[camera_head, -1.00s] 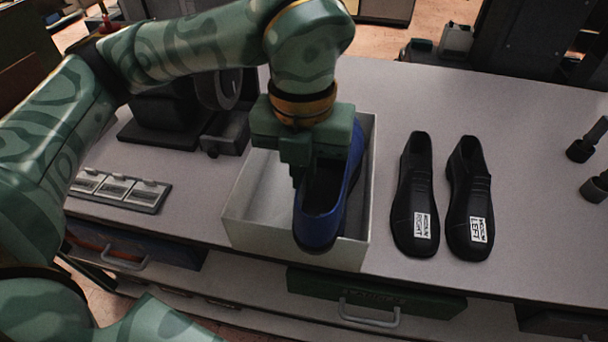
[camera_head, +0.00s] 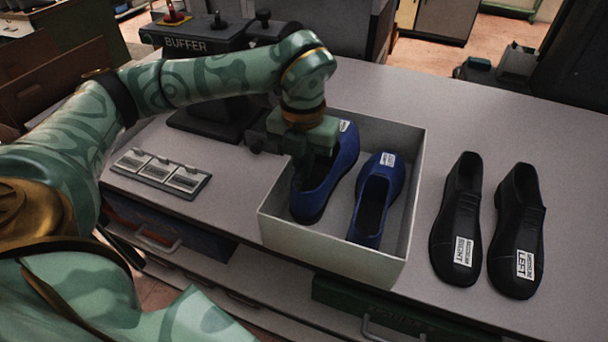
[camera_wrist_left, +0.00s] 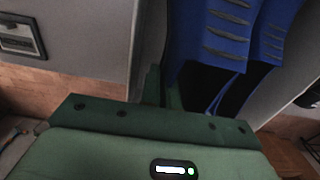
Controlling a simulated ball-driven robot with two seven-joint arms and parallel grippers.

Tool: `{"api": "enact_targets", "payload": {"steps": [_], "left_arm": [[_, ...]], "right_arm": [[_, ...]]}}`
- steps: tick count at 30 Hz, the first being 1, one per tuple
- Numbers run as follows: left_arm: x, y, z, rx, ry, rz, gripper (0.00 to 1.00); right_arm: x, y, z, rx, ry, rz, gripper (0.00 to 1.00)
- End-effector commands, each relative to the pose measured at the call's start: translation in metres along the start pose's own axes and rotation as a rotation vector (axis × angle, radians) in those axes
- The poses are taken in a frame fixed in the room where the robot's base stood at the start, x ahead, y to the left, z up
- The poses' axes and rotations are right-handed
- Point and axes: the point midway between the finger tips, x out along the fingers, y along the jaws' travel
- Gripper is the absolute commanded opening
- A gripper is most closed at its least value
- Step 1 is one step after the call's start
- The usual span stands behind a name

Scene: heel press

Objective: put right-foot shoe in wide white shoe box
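The white box (camera_head: 413,190) stands open on the table. Two blue shoes lie side by side inside its walls, toes to the far side. The left one (camera_head: 313,204) is partly hidden under my left gripper. The right one (camera_head: 368,212) has a white label on its toe, too small to read. My left gripper (camera_head: 303,168) is at the left shoe's collar and appears shut on its side wall. In the left wrist view the fingers (camera_wrist_left: 164,96) stand close together beside the blue shoe (camera_wrist_left: 215,38). My right gripper is out of view.
Black shoes labelled RIGHT (camera_head: 458,225) and LEFT (camera_head: 516,235) stand right of the box. A grey panel with several pale plates (camera_head: 160,172) lies left of it. A dark machine marked BUFFER (camera_head: 195,45) stands behind. Table space behind the black shoes is clear.

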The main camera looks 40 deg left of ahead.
Motion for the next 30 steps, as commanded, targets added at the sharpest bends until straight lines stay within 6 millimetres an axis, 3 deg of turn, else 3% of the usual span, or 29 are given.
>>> {"api": "enact_targets", "payload": {"steps": [3,5,28,30], "left_arm": [[0.024,-0.001,-0.001,0.001,0.005,0.0,0.0],[0.029,-0.001,-0.001,0.001,0.002,-0.001,0.0],[0.04,-0.001,-0.001,0.002,0.0,-0.001,0.0],[0.04,-0.001,-0.002,0.001,0.002,0.0,0.22]], "right_arm": [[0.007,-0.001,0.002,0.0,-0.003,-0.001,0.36],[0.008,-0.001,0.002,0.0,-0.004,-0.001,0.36],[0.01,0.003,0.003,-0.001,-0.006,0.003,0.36],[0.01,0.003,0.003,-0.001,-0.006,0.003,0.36]]}}
